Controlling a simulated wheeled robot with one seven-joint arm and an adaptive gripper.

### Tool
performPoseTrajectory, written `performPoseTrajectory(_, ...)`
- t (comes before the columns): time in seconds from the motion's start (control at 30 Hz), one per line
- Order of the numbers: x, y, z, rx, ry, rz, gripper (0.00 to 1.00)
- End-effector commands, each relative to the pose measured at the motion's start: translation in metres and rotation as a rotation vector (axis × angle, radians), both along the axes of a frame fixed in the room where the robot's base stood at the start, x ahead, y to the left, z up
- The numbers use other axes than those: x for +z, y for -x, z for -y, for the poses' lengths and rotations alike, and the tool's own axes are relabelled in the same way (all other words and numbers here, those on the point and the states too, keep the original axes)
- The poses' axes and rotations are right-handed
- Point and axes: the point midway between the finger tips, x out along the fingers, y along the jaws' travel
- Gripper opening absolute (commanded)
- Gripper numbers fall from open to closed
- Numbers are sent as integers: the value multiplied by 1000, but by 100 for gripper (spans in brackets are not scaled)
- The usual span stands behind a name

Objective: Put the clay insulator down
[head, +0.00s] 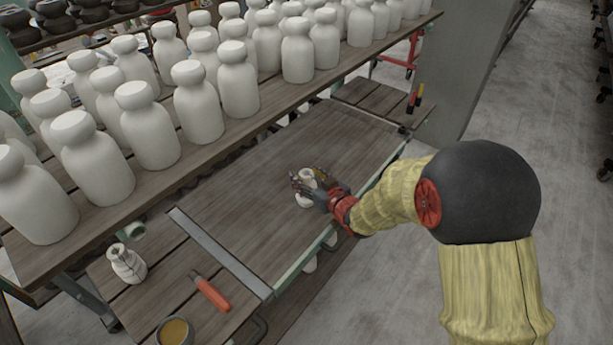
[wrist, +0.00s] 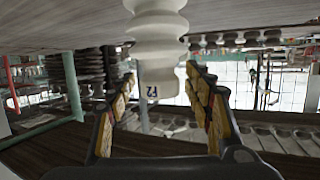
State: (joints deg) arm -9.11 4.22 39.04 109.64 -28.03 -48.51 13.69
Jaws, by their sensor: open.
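The clay insulator (head: 304,200) is small, white and ribbed. It stands upright on the bare wooden bench top (head: 250,200), near its right edge in the head view. My gripper (head: 308,181) is at it, with the fingers partly hiding it. In the wrist view the insulator (wrist: 157,40) shows with its ribs against the wooden surface at the top of the picture and a marked end hanging below. My gripper (wrist: 160,90) is open there, with one finger on each side and gaps between them and the insulator.
Several large white clay bodies (head: 207,100) crowd the raised shelf along the bench. A second small insulator (head: 127,263), an orange-handled tool (head: 211,292) and a bowl (head: 175,331) are on the left side board. The bench around my gripper is clear.

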Motion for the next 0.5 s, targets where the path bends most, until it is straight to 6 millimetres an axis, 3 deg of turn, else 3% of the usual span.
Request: performPoseTrajectory(0.5, 30, 79, 48, -3, -1, 1, 52)
